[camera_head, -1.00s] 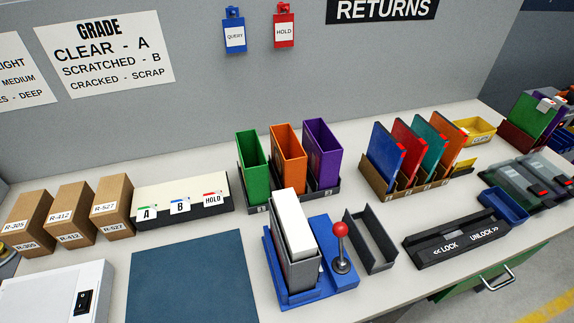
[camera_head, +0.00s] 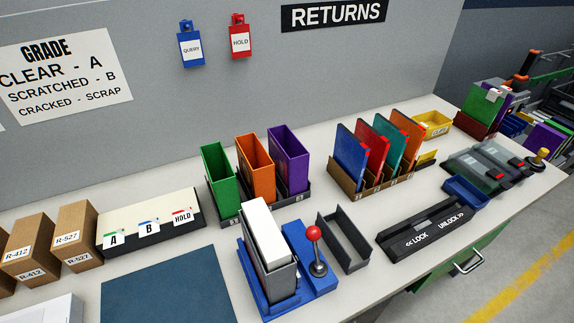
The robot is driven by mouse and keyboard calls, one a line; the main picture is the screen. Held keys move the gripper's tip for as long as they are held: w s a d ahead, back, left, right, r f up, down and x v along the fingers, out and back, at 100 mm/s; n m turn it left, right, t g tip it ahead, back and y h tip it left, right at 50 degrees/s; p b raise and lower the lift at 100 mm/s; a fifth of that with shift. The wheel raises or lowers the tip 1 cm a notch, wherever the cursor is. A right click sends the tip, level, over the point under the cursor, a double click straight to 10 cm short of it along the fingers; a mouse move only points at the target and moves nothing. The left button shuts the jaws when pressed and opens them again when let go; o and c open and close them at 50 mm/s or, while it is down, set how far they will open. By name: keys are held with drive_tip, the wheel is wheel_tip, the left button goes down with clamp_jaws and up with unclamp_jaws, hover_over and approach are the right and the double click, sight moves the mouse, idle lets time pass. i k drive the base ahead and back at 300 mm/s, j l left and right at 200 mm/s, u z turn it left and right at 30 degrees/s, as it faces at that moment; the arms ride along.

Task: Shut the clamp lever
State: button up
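The clamp lever (camera_head: 316,250) has a red ball on a metal stem and stands about upright on a blue clamp base (camera_head: 321,285). The base is on the bench at the lower middle of the head view. A grey case (camera_head: 272,280) with a white block (camera_head: 265,233) in it sits in the blue fixture, left of the lever. My gripper is not in this view.
A dark empty tray (camera_head: 344,243) stands right of the lever, and a black lock/unlock holder (camera_head: 422,229) is beyond it. Green, orange and purple boxes (camera_head: 255,165) stand behind. A blue mat (camera_head: 165,291) lies left. Floor shows at lower right.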

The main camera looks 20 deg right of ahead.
sight(313, 233)
drive_tip(key=k+l+z, duration=0.15)
drive_tip(key=z, duration=0.2)
drive_tip(key=k+l+z, duration=0.15)
drive_tip(key=z, duration=0.15)
drive_tip(key=u, duration=0.1)
drive_tip(key=k+l, duration=0.05)
